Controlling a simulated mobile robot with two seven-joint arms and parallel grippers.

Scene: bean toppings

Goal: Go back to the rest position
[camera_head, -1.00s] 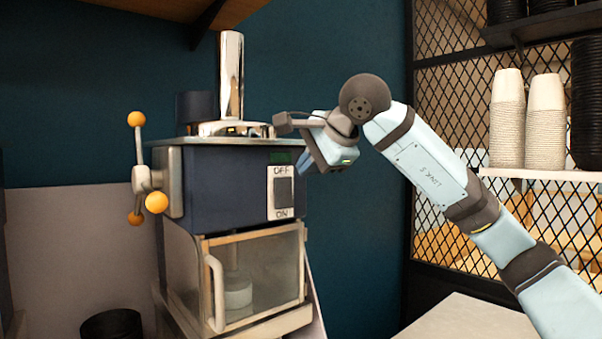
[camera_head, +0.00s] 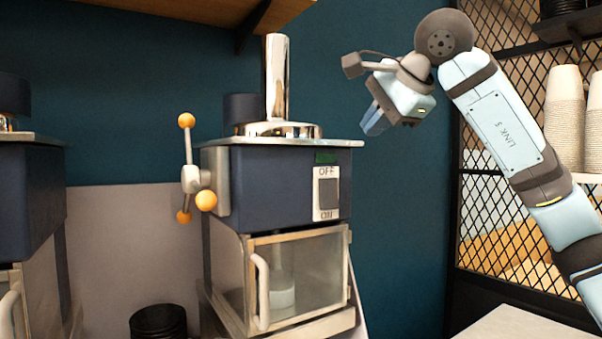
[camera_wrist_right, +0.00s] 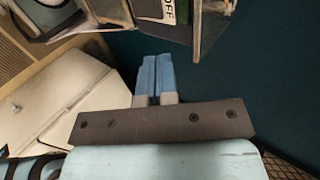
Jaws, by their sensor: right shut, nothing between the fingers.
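My right gripper (camera_head: 374,122) is raised in the air to the right of the blue machine (camera_head: 285,185), clear of it. In the right wrist view its blue fingers (camera_wrist_right: 156,78) are together with nothing between them. The machine has an OFF/ON switch (camera_head: 327,193) on its front, a steel cylinder (camera_head: 277,78) on top and a lever with orange knobs (camera_head: 196,178) on its left side. In the right wrist view the switch panel (camera_wrist_right: 162,10) shows at the top, beyond the fingers. My left gripper is not in view.
A second blue machine (camera_head: 30,190) stands at the left edge. A black bin (camera_head: 158,322) is low between them. Stacked pale cups (camera_head: 563,115) stand on a shelf at the right, by a black mesh panel (camera_head: 500,215). A wooden shelf (camera_head: 180,12) hangs above.

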